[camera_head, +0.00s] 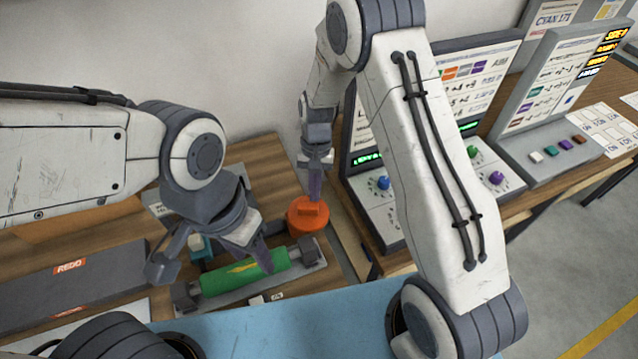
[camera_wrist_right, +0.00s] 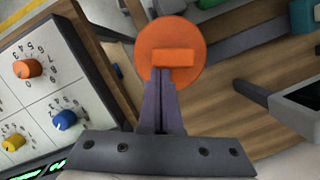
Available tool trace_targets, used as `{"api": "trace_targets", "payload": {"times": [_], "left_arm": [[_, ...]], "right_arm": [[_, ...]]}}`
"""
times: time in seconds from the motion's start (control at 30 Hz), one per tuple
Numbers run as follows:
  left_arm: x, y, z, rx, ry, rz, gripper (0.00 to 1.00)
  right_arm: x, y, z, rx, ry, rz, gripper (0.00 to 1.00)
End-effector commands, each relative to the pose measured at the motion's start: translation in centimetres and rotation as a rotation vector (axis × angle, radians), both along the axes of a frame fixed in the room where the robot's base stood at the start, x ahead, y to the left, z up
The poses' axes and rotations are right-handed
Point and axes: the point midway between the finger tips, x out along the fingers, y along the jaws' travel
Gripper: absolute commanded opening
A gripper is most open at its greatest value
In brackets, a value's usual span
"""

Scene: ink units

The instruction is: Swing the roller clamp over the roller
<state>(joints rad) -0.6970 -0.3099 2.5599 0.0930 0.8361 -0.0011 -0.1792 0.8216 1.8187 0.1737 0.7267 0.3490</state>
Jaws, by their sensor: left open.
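The green roller (camera_head: 243,273) lies in a grey cradle at the front of the wooden bench. An orange round knob (camera_head: 308,218) with a raised tab is just behind its right end; it also shows in the right wrist view (camera_wrist_right: 190,30). A dark bar (camera_wrist_right: 240,40) runs off beside the knob; I cannot tell which part is the roller clamp. My right gripper (camera_head: 316,195) points down at the knob; its fingers (camera_wrist_right: 161,78) look together, their tips at the tab. Contact is unclear. My left gripper (camera_head: 214,265) is open above the roller's left part, holding nothing visible.
A control panel with coloured knobs (camera_head: 383,184) stands close to the right of the orange knob. A second panel (camera_head: 545,90) stands further right. A dark box labelled REDO (camera_head: 70,268) is at left. A blue surface (camera_head: 300,325) lies in front.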

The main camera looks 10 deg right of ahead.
Motion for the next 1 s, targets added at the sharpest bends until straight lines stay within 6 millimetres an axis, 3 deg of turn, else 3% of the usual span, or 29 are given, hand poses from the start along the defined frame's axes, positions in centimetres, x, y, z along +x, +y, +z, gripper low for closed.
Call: {"api": "trace_targets", "payload": {"times": [1.0], "left_arm": [[0.0,0.0,-1.2,0.000,0.000,0.002,0.50]], "right_arm": [[-5.3,1.2,-0.1,-0.002,0.001,-0.920,0.00]]}}
